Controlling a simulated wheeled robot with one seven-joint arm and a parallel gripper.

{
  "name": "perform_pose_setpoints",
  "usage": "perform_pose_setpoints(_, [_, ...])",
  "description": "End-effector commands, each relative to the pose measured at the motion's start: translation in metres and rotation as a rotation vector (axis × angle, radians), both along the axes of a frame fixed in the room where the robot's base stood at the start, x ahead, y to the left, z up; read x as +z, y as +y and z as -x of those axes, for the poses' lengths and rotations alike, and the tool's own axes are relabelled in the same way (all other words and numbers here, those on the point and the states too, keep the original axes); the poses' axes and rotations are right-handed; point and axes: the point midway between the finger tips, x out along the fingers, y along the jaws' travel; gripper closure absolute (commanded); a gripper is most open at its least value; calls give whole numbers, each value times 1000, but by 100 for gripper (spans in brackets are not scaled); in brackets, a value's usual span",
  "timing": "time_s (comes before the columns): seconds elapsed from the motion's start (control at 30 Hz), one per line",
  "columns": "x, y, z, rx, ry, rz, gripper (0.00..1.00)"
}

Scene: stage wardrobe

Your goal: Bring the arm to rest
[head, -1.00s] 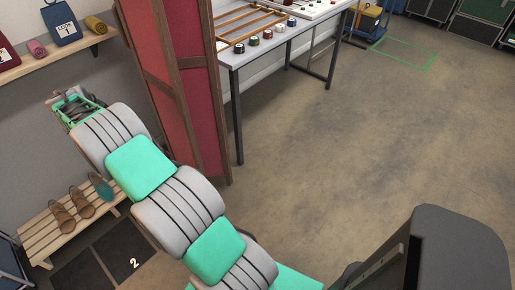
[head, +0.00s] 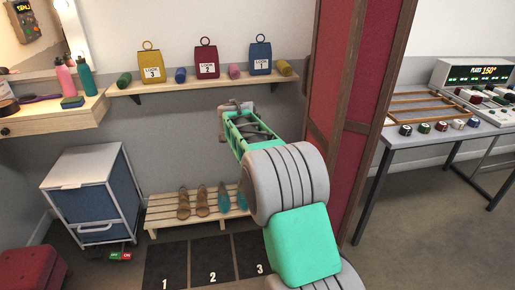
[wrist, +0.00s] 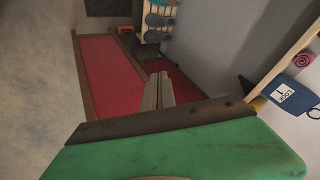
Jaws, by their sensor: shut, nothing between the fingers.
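My gripper (head: 232,107) is at the far end of my raised arm, in the middle of the head view. It appears just below the wall shelf and above the shoe bench, left of the red folding screen. In the wrist view my gripper (wrist: 158,88) shows its two narrow fingers together, with nothing between them. It touches nothing that I can see. Its exact distance from the shelf and screen is hard to tell.
The red folding screen (head: 343,75) stands close to the right of my arm. The wall shelf (head: 195,86) holds tagged bags and rolls. The shoe bench (head: 170,217) is below, with numbered dark mats in front. A table (head: 437,136) stands right; floor there is clear.

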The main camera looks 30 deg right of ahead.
Motion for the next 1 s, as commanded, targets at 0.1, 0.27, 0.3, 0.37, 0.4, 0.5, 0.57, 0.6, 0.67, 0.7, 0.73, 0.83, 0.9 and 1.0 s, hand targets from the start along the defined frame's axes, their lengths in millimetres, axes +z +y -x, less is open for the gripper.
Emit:
perform_pose_setpoints(0.1, [11, 6, 6, 1, 0, 0, 100])
perform_pose_setpoints(0.27, [14, 9, 8, 19, 10, 8, 100])
perform_pose_setpoints(0.3, [14, 9, 8, 46, 24, 24, 100])
perform_pose_setpoints(0.37, [12, 10, 10, 121, 70, 59, 100])
perform_pose_setpoints(0.4, [10, 14, 12, 201, 119, 89, 100])
perform_pose_setpoints(0.5, [-39, 39, 39, 492, 332, 121, 100])
perform_pose_setpoints(0.57, [-74, 54, 68, 637, 452, 105, 100])
perform_pose_setpoints(0.6, [-95, 65, 89, 730, 525, 88, 100])
perform_pose_setpoints(0.67, [-115, 84, 129, 880, 618, 57, 100])
perform_pose_setpoints(0.7, [-122, 98, 159, 981, 667, 35, 100])
perform_pose_setpoints(0.73, [-122, 109, 182, 1054, 696, 19, 100])
perform_pose_setpoints(0.83, [-108, 147, 257, 1257, 747, -20, 100])
perform_pose_setpoints(0.9, [-91, 171, 303, 1337, 742, -29, 100])
perform_pose_setpoints(1.0, [-63, 193, 345, 1399, 692, 8, 100])
